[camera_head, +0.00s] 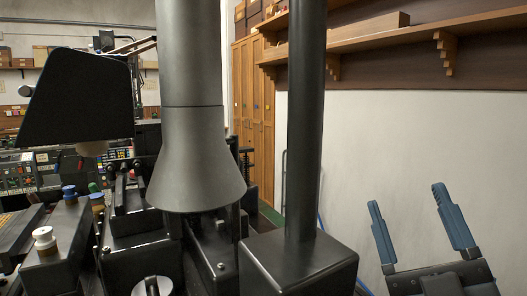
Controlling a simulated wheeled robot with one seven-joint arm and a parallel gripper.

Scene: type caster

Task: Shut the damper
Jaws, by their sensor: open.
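I cannot tell for sure which part is the damper. A wide grey exhaust duct (192,60) comes down to a flared hood (198,170) over the type caster (130,235). A thinner black pipe (306,120) rises from a black box (300,265) to the right of the hood. No damper handle shows clearly on either pipe. A round light metal knob (152,287) is cut off by the bottom edge. My gripper (406,197) is at the lower right, its two blue fingers wide apart and pointing up. It is empty and apart from the machine, right of the black box.
A dark angular housing (80,95) stands at the left. A white-topped knob (44,240) and a blue knob (69,193) stick up at the lower left. A wooden shelf (400,38) runs along the right wall.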

